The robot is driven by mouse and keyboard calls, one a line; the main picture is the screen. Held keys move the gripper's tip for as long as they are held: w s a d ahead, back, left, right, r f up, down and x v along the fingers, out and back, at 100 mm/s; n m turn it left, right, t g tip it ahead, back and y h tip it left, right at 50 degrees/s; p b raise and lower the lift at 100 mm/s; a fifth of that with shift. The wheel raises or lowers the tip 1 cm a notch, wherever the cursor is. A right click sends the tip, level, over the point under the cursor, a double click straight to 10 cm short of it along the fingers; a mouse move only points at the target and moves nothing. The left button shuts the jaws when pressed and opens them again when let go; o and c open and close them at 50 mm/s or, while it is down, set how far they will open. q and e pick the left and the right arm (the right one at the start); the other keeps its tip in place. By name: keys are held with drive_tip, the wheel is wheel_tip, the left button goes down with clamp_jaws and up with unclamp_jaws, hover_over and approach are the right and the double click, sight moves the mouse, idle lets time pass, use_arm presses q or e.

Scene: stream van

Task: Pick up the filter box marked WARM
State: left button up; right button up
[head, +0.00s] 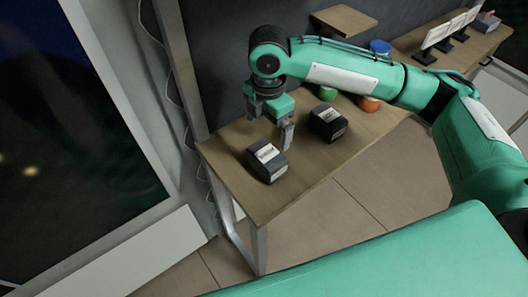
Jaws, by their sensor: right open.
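Two small dark boxes with white labels lie on the wooden desk (225,160). The nearer box (268,163) is close to the desk's left end, and the other box (327,122) is farther to the right. The lettering on both labels is too small to read, so I cannot tell which is marked WARM. My right gripper (270,122) points down above the desk, open and empty, with its fingers apart. It is just behind the nearer box in the picture and left of the other box. One finger shows close to the nearer box; I cannot tell whether they touch. My left gripper is out of view.
A green round object (327,93) and an orange one (369,104) sit behind the right box, partly under my right arm. A blue round object (380,47) and white panels on dark stands (437,35) are farther right. A small wooden shelf (343,20) juts from the wall.

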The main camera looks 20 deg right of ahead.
sight(267, 153)
drive_tip(key=f, duration=0.3)
drive_tip(key=f+p, duration=0.1)
drive_tip(key=f, duration=0.1)
drive_tip(key=shift+s+f, duration=0.25)
drive_tip(key=shift+f, duration=0.1)
drive_tip(key=shift+w+f, duration=0.1)
drive_tip(key=shift+f, duration=0.15)
drive_tip(key=f+p, duration=0.1)
drive_tip(key=f, duration=0.1)
drive_tip(key=shift+s+a+f+p, duration=0.15)
drive_tip(key=shift+s+f+p, duration=0.15)
drive_tip(key=shift+p, duration=0.05)
wheel_tip(267, 153, down, 2)
drive_tip(key=shift+f, duration=0.35)
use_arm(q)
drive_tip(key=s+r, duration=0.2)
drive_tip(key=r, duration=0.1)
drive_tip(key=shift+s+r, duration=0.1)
use_arm(e)
drive_tip(key=c, duration=0.8)
drive_tip(key=shift+w+r, duration=0.1)
drive_tip(key=shift+c, duration=0.2)
